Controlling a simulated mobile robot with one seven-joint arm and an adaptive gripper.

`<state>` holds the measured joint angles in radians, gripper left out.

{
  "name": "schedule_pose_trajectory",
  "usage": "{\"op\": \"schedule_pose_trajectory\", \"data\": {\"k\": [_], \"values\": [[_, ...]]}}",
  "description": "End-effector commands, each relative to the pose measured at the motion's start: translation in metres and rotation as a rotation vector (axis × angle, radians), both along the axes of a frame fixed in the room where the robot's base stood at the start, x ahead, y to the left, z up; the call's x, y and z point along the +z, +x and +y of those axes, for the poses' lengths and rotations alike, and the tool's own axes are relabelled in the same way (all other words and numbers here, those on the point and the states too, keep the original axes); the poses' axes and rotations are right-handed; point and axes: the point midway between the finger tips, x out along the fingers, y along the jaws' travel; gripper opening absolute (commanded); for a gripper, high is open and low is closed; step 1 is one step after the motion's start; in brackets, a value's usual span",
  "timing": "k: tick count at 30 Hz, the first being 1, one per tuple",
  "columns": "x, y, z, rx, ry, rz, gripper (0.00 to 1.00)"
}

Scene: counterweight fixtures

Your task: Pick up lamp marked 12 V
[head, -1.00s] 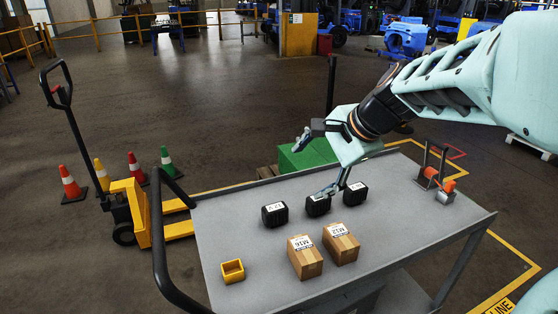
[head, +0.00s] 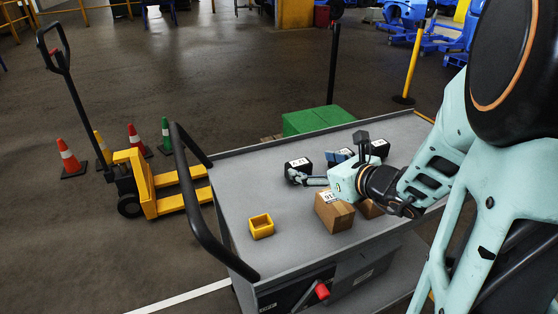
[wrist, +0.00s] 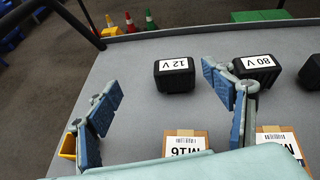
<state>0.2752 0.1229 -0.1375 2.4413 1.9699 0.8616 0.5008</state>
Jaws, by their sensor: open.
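The lamp marked 12 V (wrist: 174,76) is a black block with a white label, standing on the grey cart top. It also shows in the head view (head: 303,169), partly behind a finger. My gripper (wrist: 160,79) is open and empty. In the wrist view its blue fingers point toward the 12 V lamp, one on each side of it in the picture, with no contact visible. The lamp marked 80 V (wrist: 258,69) stands to the right, partly behind the right finger.
A third black lamp (wrist: 312,74) stands further right. Cartons marked M16 (head: 333,213) and M12 (head: 371,209) lie in front of the lamps. A small yellow bin (head: 261,227) is at front left. The cart (head: 255,190) has a raised handle on its left; its left surface is clear.

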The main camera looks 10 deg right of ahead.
Motion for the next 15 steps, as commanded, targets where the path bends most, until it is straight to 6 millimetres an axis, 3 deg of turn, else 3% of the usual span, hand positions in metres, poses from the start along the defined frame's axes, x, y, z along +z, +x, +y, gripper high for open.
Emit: {"op": "schedule_pose_trajectory", "data": {"k": [3, 6, 15], "values": [[-0.013, -0.002, -0.019, -0.096, 0.06, 0.015, 0.75], [-0.018, 0.0, -0.023, -0.127, 0.08, 0.019, 0.75], [-0.035, 0.038, -0.01, -0.129, 0.081, 0.019, 0.75]]}}
